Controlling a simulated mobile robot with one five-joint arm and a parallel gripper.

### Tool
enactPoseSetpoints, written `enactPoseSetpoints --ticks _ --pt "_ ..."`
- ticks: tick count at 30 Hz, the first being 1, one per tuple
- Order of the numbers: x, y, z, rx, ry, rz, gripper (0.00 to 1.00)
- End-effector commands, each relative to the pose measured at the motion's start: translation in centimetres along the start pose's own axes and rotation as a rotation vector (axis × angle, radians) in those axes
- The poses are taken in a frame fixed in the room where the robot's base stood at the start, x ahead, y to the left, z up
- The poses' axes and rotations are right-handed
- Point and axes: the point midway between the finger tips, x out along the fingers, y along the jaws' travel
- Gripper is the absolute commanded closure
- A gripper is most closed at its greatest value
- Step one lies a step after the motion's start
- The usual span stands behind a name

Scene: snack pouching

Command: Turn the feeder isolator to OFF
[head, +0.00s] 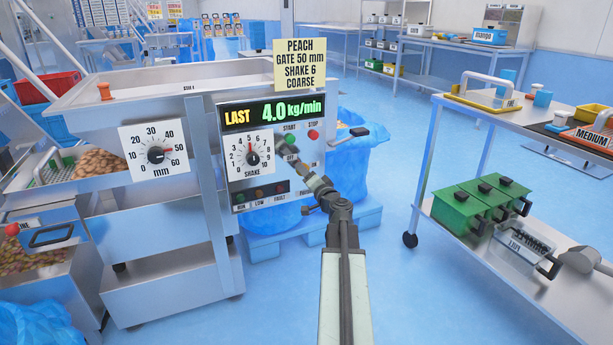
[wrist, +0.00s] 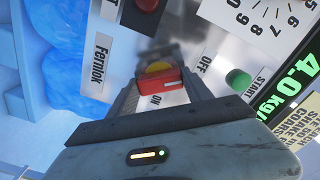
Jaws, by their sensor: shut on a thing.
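The feeder isolator (wrist: 157,84), a red handle with a yellow part, is on the white control panel in the wrist view. OFF and ON labels show beside it. My gripper (head: 290,152) reaches the right side of the panel (head: 233,167) in the head view and largely hides the isolator there. In the wrist view my gripper's two fingers stand on either side of the red handle, shut on it. Which mark the handle points to is not clear.
A green START button (wrist: 238,80) is close to the gripper; a red STOP button (head: 313,135) is at the panel's upper right. The SHAKE dial (head: 253,158) is left of the gripper. A display (head: 275,113) reads 4.0 kg/min. A steel cart (head: 545,120) stands right, with clear floor between.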

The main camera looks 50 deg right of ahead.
Motion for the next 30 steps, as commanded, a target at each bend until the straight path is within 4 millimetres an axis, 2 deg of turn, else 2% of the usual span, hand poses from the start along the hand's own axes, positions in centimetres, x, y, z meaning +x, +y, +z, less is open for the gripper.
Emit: enactPoseSetpoints --ticks 12,13,15,25,30 --pt "0.0 -0.2 0.4 -0.012 -0.009 -0.005 0.82" --pt "0.0 -0.2 0.4 -0.012 -0.009 -0.005 0.39" --pt "0.0 -0.2 0.4 -0.011 -0.009 -0.005 0.20" --pt "-0.1 -0.1 0.1 -0.009 -0.004 -0.002 0.20" --pt "-1.8 -0.1 0.2 -0.009 -0.003 -0.001 0.20"
